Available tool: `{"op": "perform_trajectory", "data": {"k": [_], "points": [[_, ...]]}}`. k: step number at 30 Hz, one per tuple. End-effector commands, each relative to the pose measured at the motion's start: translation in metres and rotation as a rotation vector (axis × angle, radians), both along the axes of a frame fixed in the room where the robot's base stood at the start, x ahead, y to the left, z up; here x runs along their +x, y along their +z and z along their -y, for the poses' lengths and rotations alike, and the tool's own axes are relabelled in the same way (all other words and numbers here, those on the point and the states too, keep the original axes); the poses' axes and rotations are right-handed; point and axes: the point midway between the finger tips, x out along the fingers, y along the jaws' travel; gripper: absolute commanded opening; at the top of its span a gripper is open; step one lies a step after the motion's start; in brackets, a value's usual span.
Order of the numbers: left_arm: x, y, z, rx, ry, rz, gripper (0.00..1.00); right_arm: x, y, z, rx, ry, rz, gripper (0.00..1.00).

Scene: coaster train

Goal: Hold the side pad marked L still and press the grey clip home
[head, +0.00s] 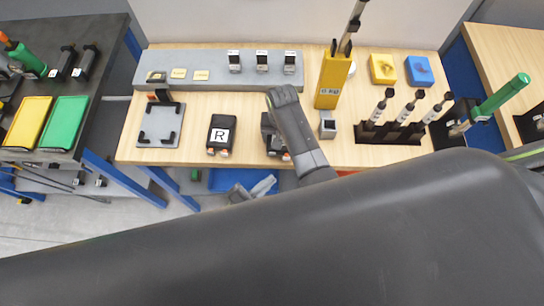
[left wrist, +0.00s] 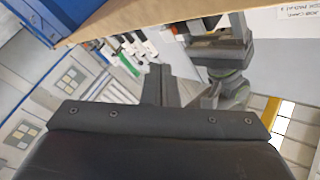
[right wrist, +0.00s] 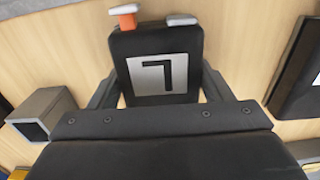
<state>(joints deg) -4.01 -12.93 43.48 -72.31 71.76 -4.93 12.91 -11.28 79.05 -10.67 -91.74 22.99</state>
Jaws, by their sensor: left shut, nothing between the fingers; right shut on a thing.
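The side pad marked L (right wrist: 163,72) is a black block with a white label. It fills the middle of the right wrist view, between the two fingers of my right gripper (right wrist: 163,88), which is shut on it. The grey clip (right wrist: 182,20) lies along the pad's far edge, beside an orange clip (right wrist: 124,14). In the head view the L pad (head: 269,134) is on the table near its front edge, partly covered by my right arm. My left gripper (head: 252,189) is shut and empty, below and in front of the table edge. It also shows in the left wrist view (left wrist: 167,85).
The pad marked R (head: 221,134) lies to the left, beside a grey plate frame (head: 161,125). A small grey box (head: 328,124), a yellow holder (head: 332,80) and a black tool rack (head: 390,132) stand to the right. A grey strip (head: 215,69) runs along the back.

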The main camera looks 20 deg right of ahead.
Motion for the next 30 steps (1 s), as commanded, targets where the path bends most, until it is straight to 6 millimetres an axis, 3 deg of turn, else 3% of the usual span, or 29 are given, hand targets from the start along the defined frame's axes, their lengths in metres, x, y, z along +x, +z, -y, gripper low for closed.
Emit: {"op": "perform_trajectory", "data": {"k": [5, 14, 15, 19, 30], "points": [[-0.0133, -0.0001, -0.0044, 0.0, 0.0, 0.0, 0.0, 0.0002, 0.0003, 0.0, 0.0, 0.0, 0.0, 0.4], [-0.0149, 0.0002, -0.005, 0.001, -0.001, 0.001, 0.0, 0.0002, 0.0004, 0.0, 0.0, 0.0, 0.001, 0.4], [-0.0149, 0.0002, -0.005, 0.001, -0.001, 0.001, 0.0, 0.0002, 0.0004, 0.0, 0.0, 0.0, 0.001, 0.78], [-0.0148, 0.0001, -0.0049, 0.001, -0.001, 0.001, 0.0, 0.0002, 0.0003, 0.0, 0.0, 0.0, 0.001, 0.95], [-0.0148, 0.0, -0.0049, 0.001, -0.001, 0.0, 0.0, 0.0025, 0.0033, -0.001, 0.0, 0.001, 0.001, 0.98]]}}
